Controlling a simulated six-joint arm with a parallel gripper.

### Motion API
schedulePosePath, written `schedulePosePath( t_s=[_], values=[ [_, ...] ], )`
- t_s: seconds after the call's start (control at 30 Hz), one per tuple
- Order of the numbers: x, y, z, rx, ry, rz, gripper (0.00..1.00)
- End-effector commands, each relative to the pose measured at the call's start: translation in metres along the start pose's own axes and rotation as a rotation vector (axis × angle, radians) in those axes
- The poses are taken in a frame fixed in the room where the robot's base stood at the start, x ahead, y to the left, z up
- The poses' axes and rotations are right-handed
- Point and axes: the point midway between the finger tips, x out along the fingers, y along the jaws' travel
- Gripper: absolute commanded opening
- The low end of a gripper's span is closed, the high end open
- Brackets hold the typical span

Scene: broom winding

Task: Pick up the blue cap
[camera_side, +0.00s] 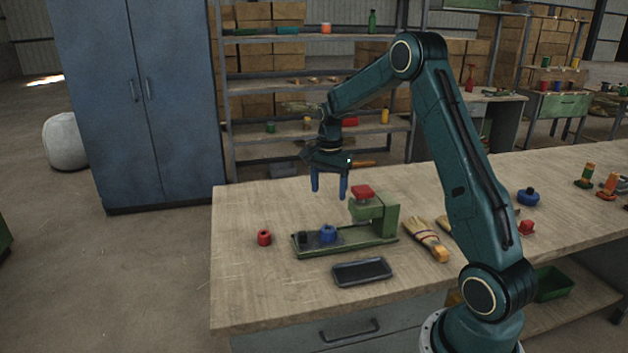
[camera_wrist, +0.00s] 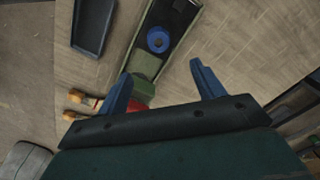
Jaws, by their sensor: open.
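A round blue cap (camera_side: 328,234) sits on the bed of a green fixture (camera_side: 390,222) on the bench. In the wrist view the cap (camera_wrist: 158,39) is a blue disc with a dark centre, beyond my fingertips. My gripper (camera_side: 329,190) is open and empty, with its blue fingers pointing down above the fixture. It is clear of the cap and just left of the fixture's red-topped post. In the wrist view the fingers of my gripper (camera_wrist: 160,70) are spread wide with nothing between them. Another low blue round piece (camera_side: 528,197) lies far right on the bench.
A red knob (camera_side: 362,191) tops the fixture's post, close to my gripper. A small black piece (camera_side: 302,239) sits left of the cap. A red cylinder (camera_side: 264,238), a dark tray (camera_side: 362,272) and brushes (camera_side: 428,240) lie around the fixture. The bench's left rear is clear.

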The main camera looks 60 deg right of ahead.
Motion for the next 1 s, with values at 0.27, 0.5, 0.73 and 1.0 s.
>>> schedulePosePath(
  t_s=[0.27,0.5,0.73,1.0],
  values=[
    [0.038,0.001,0.001,-0.001,-0.002,0.004,0.67],
    [0.069,0.000,0.001,-0.002,-0.001,0.002,0.67],
    [0.078,0.000,0.001,-0.002,0.000,0.000,0.67],
    [0.085,0.001,0.001,-0.002,-0.001,0.001,0.67]
  ],
)
